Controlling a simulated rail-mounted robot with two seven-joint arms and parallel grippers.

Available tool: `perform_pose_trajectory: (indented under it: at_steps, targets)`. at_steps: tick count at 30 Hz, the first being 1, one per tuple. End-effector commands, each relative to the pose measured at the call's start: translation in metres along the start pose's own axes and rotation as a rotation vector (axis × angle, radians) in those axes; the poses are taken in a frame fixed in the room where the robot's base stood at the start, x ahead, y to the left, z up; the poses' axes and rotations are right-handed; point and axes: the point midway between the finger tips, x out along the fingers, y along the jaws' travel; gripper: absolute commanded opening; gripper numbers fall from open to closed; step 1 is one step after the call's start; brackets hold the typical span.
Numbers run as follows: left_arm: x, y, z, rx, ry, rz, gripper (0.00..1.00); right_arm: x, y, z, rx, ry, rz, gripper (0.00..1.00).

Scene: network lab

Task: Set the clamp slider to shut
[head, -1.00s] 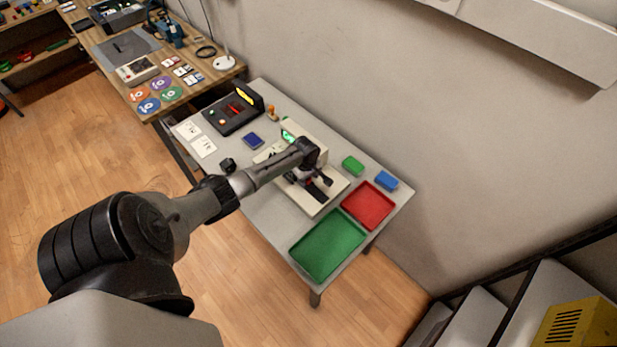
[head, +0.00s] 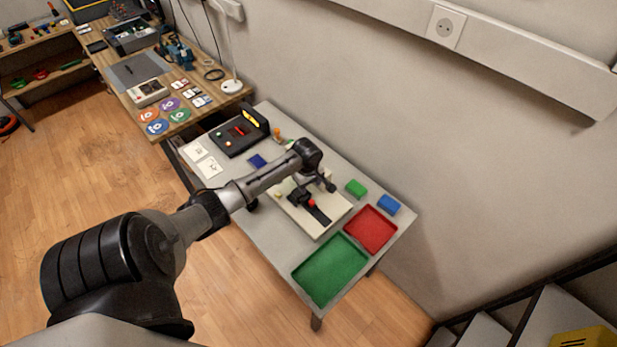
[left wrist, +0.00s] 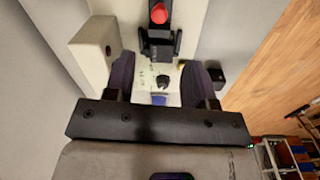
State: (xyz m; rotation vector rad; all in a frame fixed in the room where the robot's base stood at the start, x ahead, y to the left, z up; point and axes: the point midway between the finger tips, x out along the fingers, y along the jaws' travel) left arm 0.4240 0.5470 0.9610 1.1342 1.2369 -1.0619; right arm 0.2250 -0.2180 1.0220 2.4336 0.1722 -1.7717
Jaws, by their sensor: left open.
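The clamp slider has a red knob (head: 312,203) on a black track, mounted on a pale base board (head: 335,213) on the grey table. In the left wrist view the red knob (left wrist: 159,13) sits at the top edge, above a black block (left wrist: 160,42). My left gripper (head: 317,186) is over the board, just behind the red knob. In the left wrist view its two dark fingers (left wrist: 159,80) are spread apart with nothing gripped. My right gripper is not in view.
A green tray (head: 299,273) and a red tray (head: 349,233) are at the table's near right end. A green block (head: 356,188) and a blue block (head: 389,204) lie behind them. A black panel (head: 238,133) stands at the far left. The wall runs along the back.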

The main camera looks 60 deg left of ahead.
Motion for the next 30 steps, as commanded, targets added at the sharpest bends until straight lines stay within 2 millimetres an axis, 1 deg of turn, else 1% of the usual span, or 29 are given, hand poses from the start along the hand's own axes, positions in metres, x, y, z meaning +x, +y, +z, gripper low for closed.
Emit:
perform_pose_trajectory:
  at_steps: [1,3,9,13,30]
  targets:
    - [-0.008,0.0,0.0,0.001,0.001,0.002,0.5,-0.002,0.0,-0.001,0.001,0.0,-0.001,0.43]
    - [-0.015,0.0,0.0,0.0,0.0,0.0,0.5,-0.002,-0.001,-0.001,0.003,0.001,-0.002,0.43]
    - [-0.029,-0.001,0.0,0.0,0.001,0.0,0.5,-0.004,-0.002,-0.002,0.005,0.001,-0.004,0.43]
    - [-0.032,-0.001,0.0,0.0,0.001,-0.001,0.5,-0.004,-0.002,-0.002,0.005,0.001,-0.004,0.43]
    - [-0.032,-0.001,0.0,0.0,0.001,-0.001,0.5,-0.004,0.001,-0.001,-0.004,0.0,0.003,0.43]
